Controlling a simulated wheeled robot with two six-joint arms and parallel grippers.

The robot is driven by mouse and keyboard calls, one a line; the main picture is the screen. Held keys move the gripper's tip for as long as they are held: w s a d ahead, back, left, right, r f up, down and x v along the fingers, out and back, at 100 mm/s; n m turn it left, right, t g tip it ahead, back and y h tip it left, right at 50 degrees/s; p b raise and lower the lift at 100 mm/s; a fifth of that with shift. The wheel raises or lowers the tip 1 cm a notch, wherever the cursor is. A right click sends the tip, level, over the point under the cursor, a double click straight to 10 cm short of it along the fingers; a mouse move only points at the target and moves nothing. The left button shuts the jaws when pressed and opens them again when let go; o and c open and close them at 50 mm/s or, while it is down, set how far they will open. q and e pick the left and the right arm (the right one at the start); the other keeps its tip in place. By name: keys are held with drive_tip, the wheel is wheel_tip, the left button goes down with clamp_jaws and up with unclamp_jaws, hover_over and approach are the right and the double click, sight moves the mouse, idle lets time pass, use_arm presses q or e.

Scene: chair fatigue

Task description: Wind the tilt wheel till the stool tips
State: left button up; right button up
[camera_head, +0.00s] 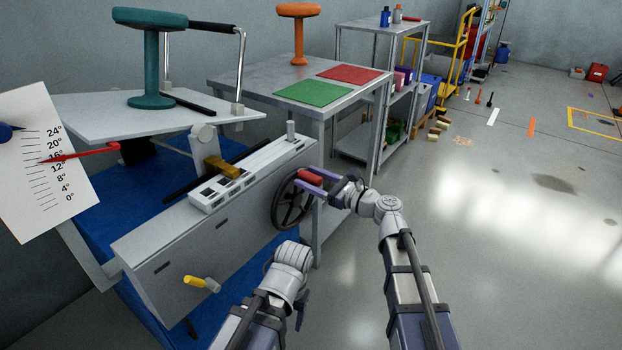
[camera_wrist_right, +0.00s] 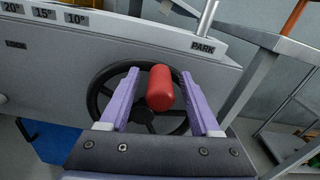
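The black spoked tilt wheel (camera_head: 277,211) is on the right end of the grey machine, with a red handle knob (camera_head: 310,177) on its rim. My right gripper (camera_head: 306,180) has its purple fingers either side of the knob. In the right wrist view, the knob (camera_wrist_right: 160,88) stands between the fingers with gaps on both sides. The teal stool (camera_head: 151,60) stands on a slightly tilted white platform (camera_head: 85,117). A red pointer (camera_head: 90,153) lies near 16° on the angle scale (camera_head: 45,165). My left gripper (camera_head: 300,309) is low in front of the machine, mostly hidden by its wrist.
A bench (camera_head: 228,76) with a green mat (camera_head: 313,92), a red mat (camera_head: 350,74) and an orange stool (camera_head: 299,35) stands behind the wheel. A yellow-handled lever (camera_head: 195,281) sticks out of the machine's front.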

clamp_jaws()
idle(0.3)
idle(1.0)
